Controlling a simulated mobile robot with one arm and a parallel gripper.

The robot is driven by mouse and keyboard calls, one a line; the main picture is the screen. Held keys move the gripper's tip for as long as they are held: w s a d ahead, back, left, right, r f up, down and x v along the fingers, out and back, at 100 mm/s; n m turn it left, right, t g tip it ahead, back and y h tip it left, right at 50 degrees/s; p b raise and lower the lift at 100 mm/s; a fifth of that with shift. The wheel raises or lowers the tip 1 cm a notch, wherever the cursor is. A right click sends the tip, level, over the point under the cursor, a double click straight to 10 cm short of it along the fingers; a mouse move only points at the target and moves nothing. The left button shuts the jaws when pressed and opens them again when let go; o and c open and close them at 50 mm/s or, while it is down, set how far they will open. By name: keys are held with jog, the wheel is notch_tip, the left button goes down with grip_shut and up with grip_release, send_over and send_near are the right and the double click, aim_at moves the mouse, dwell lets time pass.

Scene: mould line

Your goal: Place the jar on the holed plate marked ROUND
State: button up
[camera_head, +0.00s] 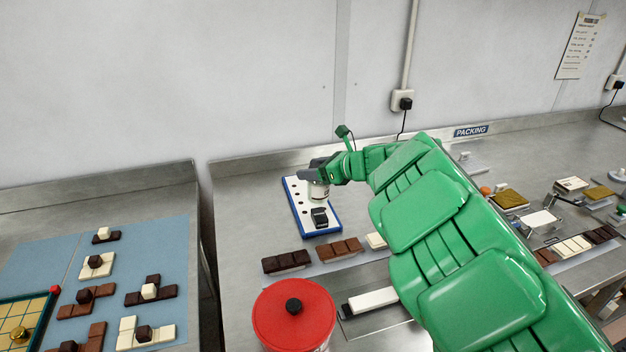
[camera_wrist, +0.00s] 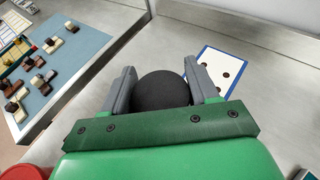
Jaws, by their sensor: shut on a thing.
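The jar (camera_head: 319,193) is white with a dark top. My gripper (camera_head: 317,177) is shut on it near its top, with the jar roughly upright. In the wrist view the jar's round black lid (camera_wrist: 163,91) fills the space between the two grey fingers of my gripper (camera_wrist: 160,72). A white holed plate (camera_head: 297,198) with a blue edge lies on the steel bench; in the head view the jar overlaps it. In the wrist view the plate (camera_wrist: 217,62) shows to the right, partly behind a finger. I cannot tell whether the jar touches it. No ROUND marking is readable.
A small black block-like object (camera_head: 319,217) sits at the plate's near end. Chocolate bars (camera_head: 286,262) and a red-lidded pot (camera_head: 294,314) stand nearer. A blue mat (camera_head: 185,262) with chocolate pieces is on the left table. Bare steel (camera_head: 246,215) lies left of the plate.

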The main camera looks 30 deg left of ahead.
jog(key=shift+w+a+f, duration=0.2)
jog(key=shift+f, duration=1.65)
jog(key=o, duration=1.2)
jog(key=shift+f, duration=0.15)
jog(key=shift+o, duration=0.2)
jog(key=v, duration=1.2)
